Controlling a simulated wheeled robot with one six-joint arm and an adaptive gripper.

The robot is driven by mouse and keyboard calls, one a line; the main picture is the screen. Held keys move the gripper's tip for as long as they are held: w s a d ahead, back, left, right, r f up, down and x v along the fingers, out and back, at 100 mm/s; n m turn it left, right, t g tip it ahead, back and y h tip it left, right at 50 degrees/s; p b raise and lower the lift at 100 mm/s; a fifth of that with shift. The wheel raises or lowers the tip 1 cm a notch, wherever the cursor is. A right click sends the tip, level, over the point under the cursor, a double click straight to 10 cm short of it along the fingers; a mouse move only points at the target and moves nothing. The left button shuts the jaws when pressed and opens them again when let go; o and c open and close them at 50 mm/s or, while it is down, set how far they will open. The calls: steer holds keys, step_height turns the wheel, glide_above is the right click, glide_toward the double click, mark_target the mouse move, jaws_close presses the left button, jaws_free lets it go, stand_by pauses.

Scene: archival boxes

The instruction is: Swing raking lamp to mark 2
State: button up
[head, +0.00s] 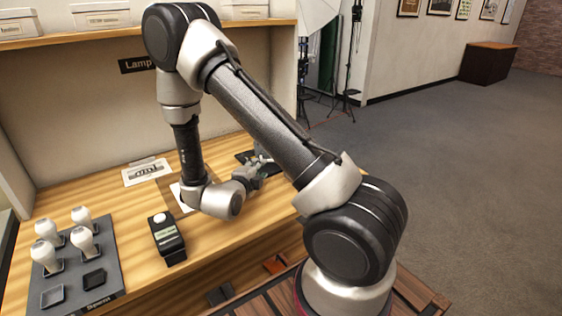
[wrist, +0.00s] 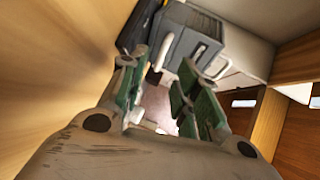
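My gripper (head: 258,166) is low over the wooden bench, at the end of my bent arm. In the wrist view its green-padded fingers (wrist: 165,85) stand apart, with no object visible between the pads. A dark grey ribbed body (wrist: 195,42), possibly the raking lamp, is just beyond the fingertips; I cannot tell whether they touch it. In the head view a dark item (head: 244,156) shows beside the gripper, partly hidden by it. A printed card (head: 147,173) lies behind my forearm. No mark 2 is readable in either view.
A black device with a white knob (head: 166,238) stands on the bench (head: 130,215). A grey tray (head: 112,262) at left holds several white bulb-like pieces. A "Lamp" sign (head: 137,64) is on the back panel, below a shelf with boxes (head: 100,14). Open floor (head: 460,150) is at right.

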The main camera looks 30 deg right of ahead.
steer(key=shift+s+d+f, duration=0.1)
steer(key=shift+s+d, duration=0.15)
steer(key=shift+d, duration=0.1)
steer(key=shift+w+d, duration=0.15)
steer(key=shift+d, duration=0.2)
steer(key=x, duration=0.7)
steer(key=shift+a, duration=0.1)
jaws_close()
